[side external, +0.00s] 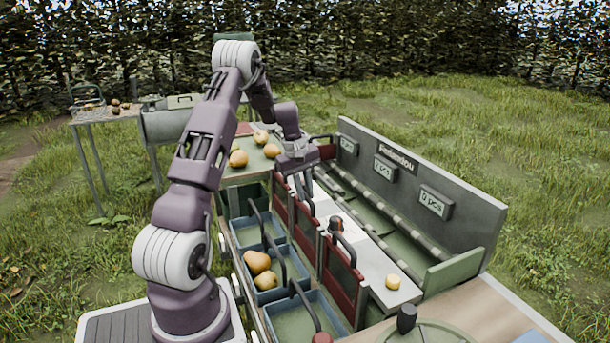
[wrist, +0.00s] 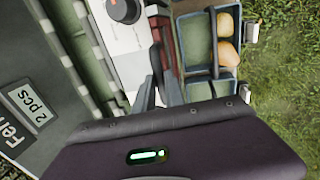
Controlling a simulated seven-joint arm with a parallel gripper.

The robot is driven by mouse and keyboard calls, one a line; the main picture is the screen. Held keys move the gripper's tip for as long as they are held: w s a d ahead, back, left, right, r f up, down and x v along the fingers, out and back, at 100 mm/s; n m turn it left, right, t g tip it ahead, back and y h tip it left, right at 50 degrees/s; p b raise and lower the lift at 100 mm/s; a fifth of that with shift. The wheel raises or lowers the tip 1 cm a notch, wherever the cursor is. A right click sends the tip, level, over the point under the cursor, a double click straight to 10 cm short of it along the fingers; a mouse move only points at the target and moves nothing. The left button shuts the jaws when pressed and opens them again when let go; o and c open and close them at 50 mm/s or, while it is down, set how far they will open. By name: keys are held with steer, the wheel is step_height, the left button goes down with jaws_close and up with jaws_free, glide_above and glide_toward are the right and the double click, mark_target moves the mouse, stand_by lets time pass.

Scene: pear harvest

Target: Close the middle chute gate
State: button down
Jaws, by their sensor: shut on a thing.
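The middle chute gate (side external: 306,230) is a dark red framed panel in the row of gates along the sorter, between a far red gate (side external: 280,197) and a near red gate (side external: 342,272). My gripper (side external: 305,203) points down at the top of the middle gate and is shut on its handle, which the fingers mostly hide. In the wrist view my gripper's dark fingers (wrist: 158,92) reach toward the gate row, with a red gate panel (wrist: 162,42) just beyond. How far the middle gate stands open is unclear.
Two pears (side external: 258,262) lie in a blue bin (side external: 292,280) below the gates; other bins flank it. The near gate's dark handle (side external: 345,243) stands close by. A grey back wall (side external: 460,228) with count plates runs along the right. More pears (side external: 238,158) lie on the far tray.

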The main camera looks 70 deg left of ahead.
steer(key=shift+f, duration=0.35)
steer(key=c, duration=1.4)
jaws_free()
step_height(320, 180, up, 7)
steer(key=s, duration=0.1)
steer(key=shift+s, duration=0.2)
steer(key=shift+d, duration=0.1)
